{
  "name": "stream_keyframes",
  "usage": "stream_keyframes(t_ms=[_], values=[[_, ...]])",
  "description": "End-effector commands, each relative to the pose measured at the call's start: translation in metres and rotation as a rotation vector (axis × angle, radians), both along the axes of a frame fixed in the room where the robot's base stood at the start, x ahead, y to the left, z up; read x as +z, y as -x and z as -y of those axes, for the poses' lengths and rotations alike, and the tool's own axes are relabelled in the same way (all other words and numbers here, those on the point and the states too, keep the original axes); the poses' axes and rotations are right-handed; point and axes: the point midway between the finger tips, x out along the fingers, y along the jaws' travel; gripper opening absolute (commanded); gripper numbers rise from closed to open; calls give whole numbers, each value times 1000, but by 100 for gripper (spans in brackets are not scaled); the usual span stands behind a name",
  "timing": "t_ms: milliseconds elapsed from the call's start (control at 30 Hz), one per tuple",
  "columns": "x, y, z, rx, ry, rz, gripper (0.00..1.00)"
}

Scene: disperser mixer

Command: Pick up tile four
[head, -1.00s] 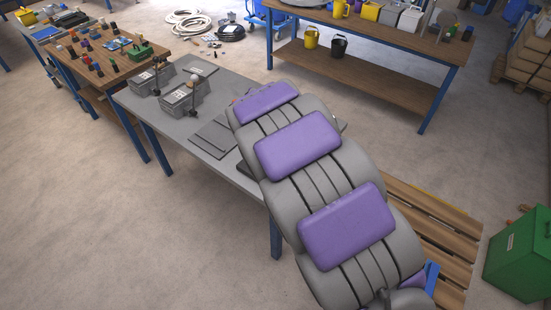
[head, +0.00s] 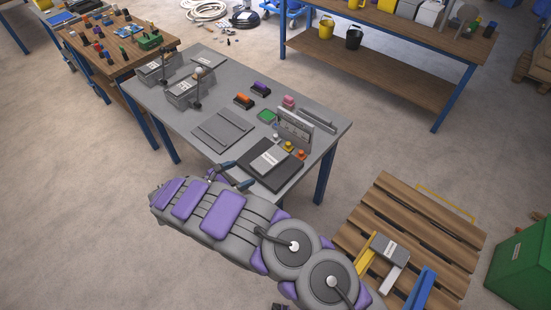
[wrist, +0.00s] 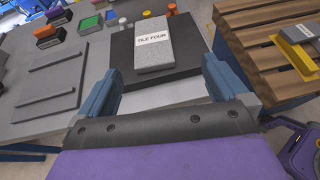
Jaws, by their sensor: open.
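Tile four is a light grey block with a white label reading "TILE FOUR" (wrist: 152,42). It lies on a flat dark slab (wrist: 188,66) near the front of the grey table; in the head view the tile (head: 272,157) shows on the same slab (head: 262,178). My gripper (wrist: 160,88) is open and empty, its blue fingers pointing toward the tile, one to each side of its line. In the head view my gripper (head: 232,175) is at the table's front edge, just short of the slab and apart from it.
Grey plates (head: 222,130) lie left of the slab. An upright panel (head: 295,127), small coloured knobs (head: 288,147) and orange and purple blocks (head: 260,88) stand behind it. A wooden pallet (head: 432,235) with a labelled grey block (head: 390,249) lies right of the table.

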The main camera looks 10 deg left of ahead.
Motion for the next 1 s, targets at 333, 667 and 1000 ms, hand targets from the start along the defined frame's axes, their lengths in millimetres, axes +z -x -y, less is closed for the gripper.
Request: stream_keyframes(t_ms=[333,667,1000], values=[[-21,-29,27,11,0,-7,100],[-45,-76,56,12,2,-6,100],[-55,-95,64,15,2,-3,100]])
